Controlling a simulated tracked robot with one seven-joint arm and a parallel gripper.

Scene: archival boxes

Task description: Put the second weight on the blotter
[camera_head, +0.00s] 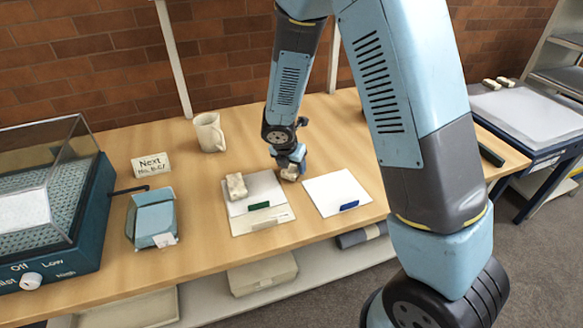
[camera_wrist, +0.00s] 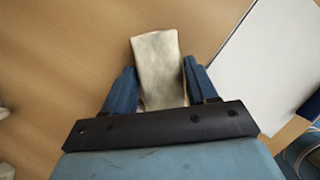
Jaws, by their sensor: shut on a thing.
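My gripper (camera_head: 291,166) is shut on a cream, cloth-like weight (camera_wrist: 157,70). Its two blue fingers press the sides of the weight in the wrist view. In the head view the held weight (camera_head: 289,174) is low over the bench, between two white pads; whether it touches the wood I cannot tell. Another cream weight (camera_head: 236,186) lies on the upper left of the left pad (camera_head: 265,187), which has a green tab. The right pad (camera_head: 335,190) has a blue tab and is bare. Which pad is the blotter I cannot tell for sure.
A mug (camera_head: 209,132), a "Next" card (camera_head: 151,165) and a blue tray-like box (camera_head: 152,219) stand left of the pads. A clear-lidded machine (camera_head: 50,215) fills the left end. A side table (camera_head: 530,113) at right holds two small cream blocks (camera_head: 498,83).

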